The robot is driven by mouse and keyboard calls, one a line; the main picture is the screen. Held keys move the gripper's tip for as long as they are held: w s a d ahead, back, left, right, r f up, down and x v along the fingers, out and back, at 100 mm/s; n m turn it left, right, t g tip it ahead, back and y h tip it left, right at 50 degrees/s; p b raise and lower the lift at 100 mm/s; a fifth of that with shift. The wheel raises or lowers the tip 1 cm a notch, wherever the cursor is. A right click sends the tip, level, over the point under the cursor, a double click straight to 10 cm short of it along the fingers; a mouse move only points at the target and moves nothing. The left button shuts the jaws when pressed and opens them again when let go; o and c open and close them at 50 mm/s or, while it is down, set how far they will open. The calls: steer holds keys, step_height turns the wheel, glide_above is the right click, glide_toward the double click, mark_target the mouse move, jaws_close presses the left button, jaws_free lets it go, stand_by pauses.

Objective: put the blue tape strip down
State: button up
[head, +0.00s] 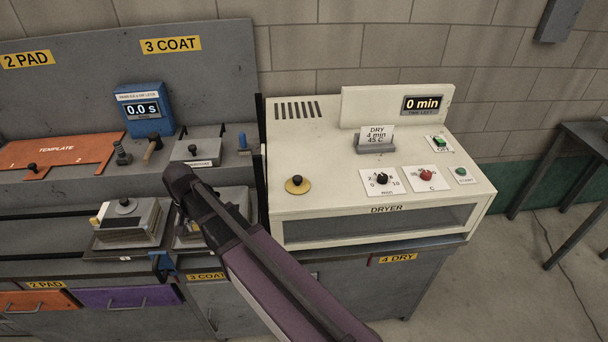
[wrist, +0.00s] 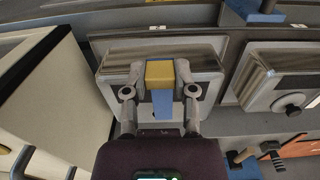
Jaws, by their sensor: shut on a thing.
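My gripper (wrist: 160,74) is shut on the blue tape strip (wrist: 162,104). The strip is a narrow blue piece with a yellow block (wrist: 159,73) at its far end, between my two fingertips. In the wrist view it lies in front of a grey metal plate block (wrist: 205,62); I cannot tell whether it touches the block. In the head view my arm reaches over the 3 COAT station, and the fingertips and the strip are hidden.
The cream dryer (head: 330,150) stands right of my arm. A second plate block (head: 150,222) with a round knob sits to the left in the head view. The blue timer (head: 145,108), an orange template (head: 55,150) and a blue upright piece (head: 243,141) stand behind.

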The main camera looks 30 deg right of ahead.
mark_target(197, 230)
steer(key=shift+f+b, duration=1.05)
steer(key=shift+f, duration=0.5)
steer(key=shift+a, duration=0.15)
